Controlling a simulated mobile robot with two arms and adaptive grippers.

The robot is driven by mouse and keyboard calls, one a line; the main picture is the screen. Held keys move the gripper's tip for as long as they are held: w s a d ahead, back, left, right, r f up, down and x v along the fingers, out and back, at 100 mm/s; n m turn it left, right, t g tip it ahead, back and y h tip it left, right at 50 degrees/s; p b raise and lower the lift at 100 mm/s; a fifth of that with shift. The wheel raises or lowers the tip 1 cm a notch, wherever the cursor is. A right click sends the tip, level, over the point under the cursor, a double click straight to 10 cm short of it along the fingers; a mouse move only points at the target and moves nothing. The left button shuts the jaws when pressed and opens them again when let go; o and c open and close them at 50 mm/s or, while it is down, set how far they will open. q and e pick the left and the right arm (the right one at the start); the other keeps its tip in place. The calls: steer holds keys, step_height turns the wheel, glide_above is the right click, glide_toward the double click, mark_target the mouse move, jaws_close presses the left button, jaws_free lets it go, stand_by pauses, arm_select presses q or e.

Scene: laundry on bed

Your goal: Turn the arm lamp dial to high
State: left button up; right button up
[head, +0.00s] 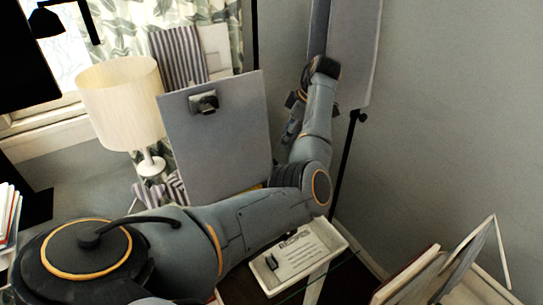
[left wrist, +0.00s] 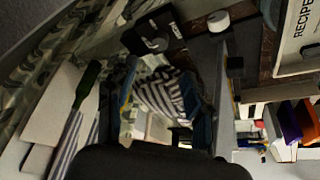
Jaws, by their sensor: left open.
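A black lamp head (head: 47,22) on a thin black arm shows at the upper left of the head view, in front of the window; I cannot make out a dial on it. In the left wrist view a black box (left wrist: 153,38) with white marks lies beyond my fingers; I cannot tell whether it carries the dial. My left gripper (head: 291,128) is behind the right edge of a grey clipboard, far to the right of the black lamp. In the left wrist view its open fingers (left wrist: 163,85) stand either side of striped cloth (left wrist: 165,95), with no clear contact. My right gripper is out of view.
A cream-shaded table lamp (head: 120,100) stands left of the grey clipboard (head: 220,145). A recipes tray (head: 330,235) lies below my left arm. A grey wall closes off the right. A white round thing (left wrist: 218,21) and coloured books (left wrist: 300,122) show in the wrist view.

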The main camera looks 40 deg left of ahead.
arm_select(q)
steer(key=p+x, duration=0.1)
steer(key=x, duration=0.9)
steer(key=shift+x, duration=0.9)
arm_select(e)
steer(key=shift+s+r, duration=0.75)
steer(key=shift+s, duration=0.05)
arm_select(q)
steer(key=shift+c, duration=0.2)
jaws_close()
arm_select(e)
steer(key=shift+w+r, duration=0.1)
